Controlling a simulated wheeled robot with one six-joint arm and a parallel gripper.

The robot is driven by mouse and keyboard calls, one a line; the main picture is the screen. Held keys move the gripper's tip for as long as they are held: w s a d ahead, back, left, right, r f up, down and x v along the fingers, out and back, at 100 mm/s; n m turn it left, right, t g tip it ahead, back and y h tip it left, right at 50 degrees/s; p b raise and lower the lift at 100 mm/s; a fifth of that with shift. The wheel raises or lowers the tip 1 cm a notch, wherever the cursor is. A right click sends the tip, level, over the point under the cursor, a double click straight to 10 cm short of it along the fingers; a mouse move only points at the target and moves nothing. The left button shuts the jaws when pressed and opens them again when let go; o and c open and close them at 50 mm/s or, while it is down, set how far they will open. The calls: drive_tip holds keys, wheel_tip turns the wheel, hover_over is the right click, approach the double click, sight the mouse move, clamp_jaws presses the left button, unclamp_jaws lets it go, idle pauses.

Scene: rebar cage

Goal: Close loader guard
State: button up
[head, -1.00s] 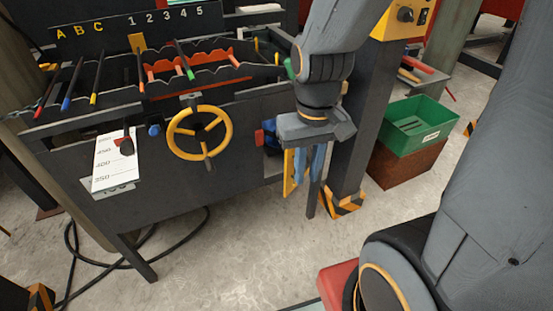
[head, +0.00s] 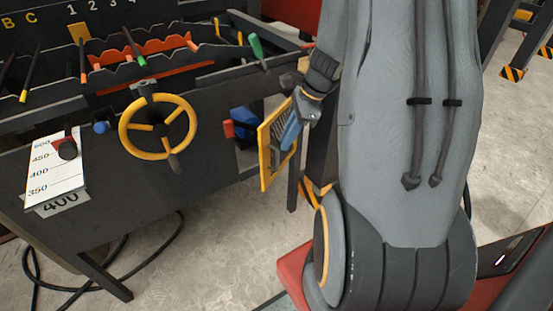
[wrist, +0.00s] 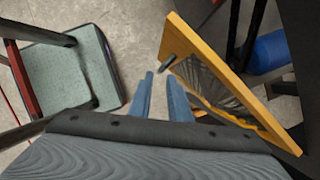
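The loader guard (head: 264,158) is a yellow-framed mesh panel at the right end of the dark machine front. It stands swung out from the opening, where a blue part (head: 243,122) shows. In the wrist view the guard (wrist: 187,33) fills the right side, with a small grey handle (wrist: 168,62) on its near edge. My gripper (wrist: 160,77) has two blue fingers with a gap of bare floor between them. The fingertips are close to the handle, but I cannot tell whether they touch it. In the head view my gripper (head: 290,132) overlaps the guard's outer side.
A machine leg (head: 293,190) stands below the guard. A grey-topped stand (wrist: 70,75) is at left in the wrist view.

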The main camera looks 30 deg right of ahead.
sight(278, 155)
drive_tip(key=b+x, duration=0.1)
drive_tip(key=x, duration=0.6)
drive_tip(key=shift+w+f, duration=0.1)
drive_tip(key=shift+f, duration=0.25)
clamp_jaws()
